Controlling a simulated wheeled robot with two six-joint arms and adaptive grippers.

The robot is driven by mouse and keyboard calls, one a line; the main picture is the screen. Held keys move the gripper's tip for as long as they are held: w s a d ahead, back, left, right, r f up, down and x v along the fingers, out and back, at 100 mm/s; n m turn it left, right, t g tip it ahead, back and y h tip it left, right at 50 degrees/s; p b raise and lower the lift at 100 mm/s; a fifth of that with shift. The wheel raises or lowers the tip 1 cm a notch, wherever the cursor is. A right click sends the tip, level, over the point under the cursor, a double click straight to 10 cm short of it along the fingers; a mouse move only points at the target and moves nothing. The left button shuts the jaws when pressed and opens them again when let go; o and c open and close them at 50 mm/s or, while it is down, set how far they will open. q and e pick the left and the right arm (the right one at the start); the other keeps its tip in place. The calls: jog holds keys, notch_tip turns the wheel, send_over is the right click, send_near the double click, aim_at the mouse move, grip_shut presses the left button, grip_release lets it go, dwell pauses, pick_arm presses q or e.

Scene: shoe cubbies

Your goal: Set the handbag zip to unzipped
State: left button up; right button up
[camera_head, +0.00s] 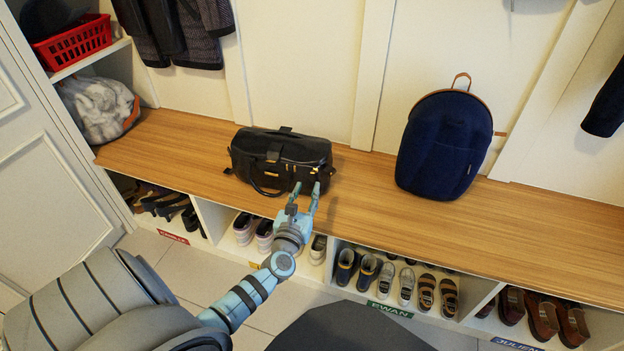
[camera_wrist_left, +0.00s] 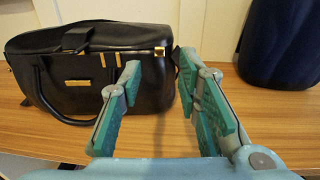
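The black handbag (camera_head: 277,158) lies on the wooden bench, left of its middle, with a handle hanging over its front. It also shows in the left wrist view (camera_wrist_left: 65,65), with gold fittings on its top and front. I cannot tell from these frames how its zip stands. My left gripper (camera_head: 306,190) is in front of the bag's right end. In the left wrist view my left gripper (camera_wrist_left: 158,80) is open, with its green-padded fingers apart and nothing between them. The bag's right end is just beyond the fingertips. My right gripper is not in view.
A navy backpack (camera_head: 445,145) stands on the wooden bench (camera_head: 370,210) to the right of the bag. Cubbies with several shoes (camera_head: 406,286) are below. Clothes hang above, and a red basket (camera_head: 73,43) sits on the left shelf. The bench between bag and backpack is clear.

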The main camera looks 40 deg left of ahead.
aim_at(314, 172)
pick_arm(q)
jog(key=b+x, duration=0.1)
jog(key=x, duration=0.4)
jog(key=shift+w+a+f, duration=0.15)
jog(key=shift+w+f, duration=0.05)
jog(key=shift+w, duration=0.15)
jog(key=shift+w+a+r+b, duration=0.1)
jog(key=shift+w+a+b, duration=0.1)
jog(key=shift+w+b, duration=0.2)
grip_shut()
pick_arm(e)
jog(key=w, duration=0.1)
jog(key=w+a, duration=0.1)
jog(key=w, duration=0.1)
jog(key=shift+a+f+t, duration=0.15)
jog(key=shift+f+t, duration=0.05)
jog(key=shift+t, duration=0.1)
